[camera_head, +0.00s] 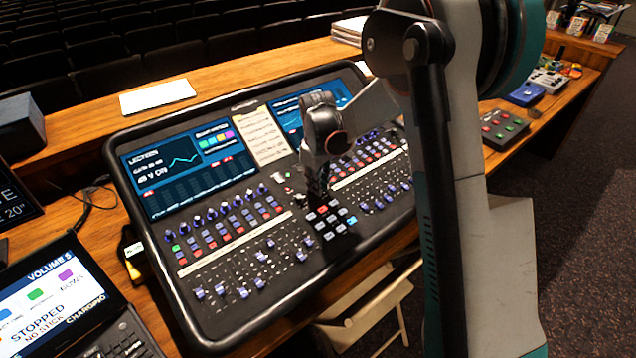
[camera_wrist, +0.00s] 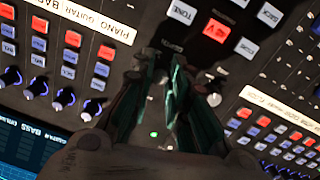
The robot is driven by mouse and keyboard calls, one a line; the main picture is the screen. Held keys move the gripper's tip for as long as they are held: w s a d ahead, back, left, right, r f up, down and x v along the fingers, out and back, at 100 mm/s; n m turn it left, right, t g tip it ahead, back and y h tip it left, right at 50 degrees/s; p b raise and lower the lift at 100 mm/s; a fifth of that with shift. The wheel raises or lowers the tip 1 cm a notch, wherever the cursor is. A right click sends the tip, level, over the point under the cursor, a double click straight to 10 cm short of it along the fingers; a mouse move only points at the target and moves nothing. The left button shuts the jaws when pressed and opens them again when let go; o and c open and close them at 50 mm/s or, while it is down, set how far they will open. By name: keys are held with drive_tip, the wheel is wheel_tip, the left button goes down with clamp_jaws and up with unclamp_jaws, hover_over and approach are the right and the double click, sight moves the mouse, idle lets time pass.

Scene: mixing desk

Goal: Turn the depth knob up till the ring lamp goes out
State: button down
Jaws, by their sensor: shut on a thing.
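My gripper (camera_wrist: 166,68) is low over the middle strip of the mixing desk (camera_head: 330,300), with its fingers close together at the panel. In the head view my gripper (camera_head: 317,190) points down just above the block of square keys. A small green lamp (camera_wrist: 154,133) is lit on the panel beside the fingers in the wrist view. A small pale round part (camera_wrist: 213,99) stands right of the fingers. I cannot tell which lamp is the ring lamp, or whether it is lit.
Square keys, one of them red (camera_wrist: 216,29), lie close to the fingertips. Rows of blue-topped knobs (camera_wrist: 63,97) and buttons flank the strip.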

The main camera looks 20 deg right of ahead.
drive_tip(key=shift+m, duration=1.6)
drive_tip(key=c, duration=1.5)
unclamp_jaws()
drive_tip(key=r, duration=1.2)
drive_tip(key=shift+s+a, duration=0.1)
drive_tip(key=shift+s, duration=0.15)
drive_tip(key=shift+s, duration=0.1)
